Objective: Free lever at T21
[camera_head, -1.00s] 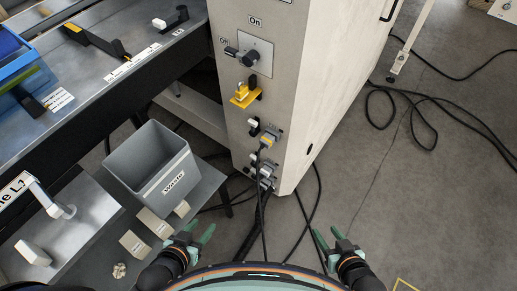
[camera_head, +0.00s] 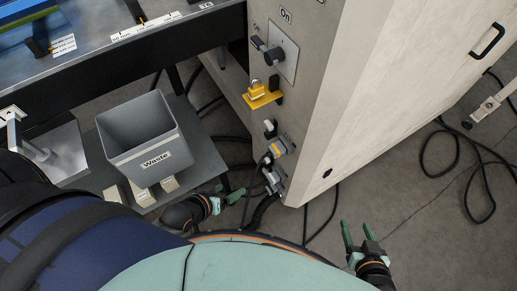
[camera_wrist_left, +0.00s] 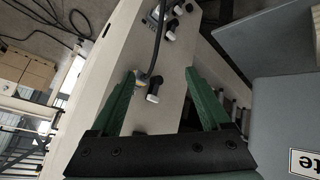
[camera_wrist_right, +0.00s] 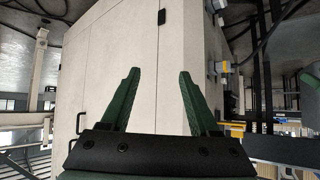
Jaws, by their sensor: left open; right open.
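On the pale cabinet (camera_head: 310,140) in the head view, a dark rotary handle (camera_head: 274,56) sits on a grey plate below an "On" label. Below it, a yellow bracket (camera_head: 263,98) carries a yellow padlock (camera_head: 257,87). A small white-tipped lever (camera_head: 269,128) sits lower. No T21 label is readable. My left gripper (camera_head: 236,191) is open and empty, left of the cabinet's lower end. In the left wrist view, a white-tipped black lever (camera_wrist_left: 153,97) shows between its fingers, apart from them. My right gripper (camera_head: 357,232) is open and empty, right of the cabinet's base.
Grey plugs (camera_head: 280,147) with hanging cables are on the cabinet's lower face. A grey Waste bin (camera_head: 155,159) stands on a low shelf at left. A dark workbench (camera_head: 180,34) is behind it. Black cable loops (camera_head: 455,160) lie on the floor at right.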

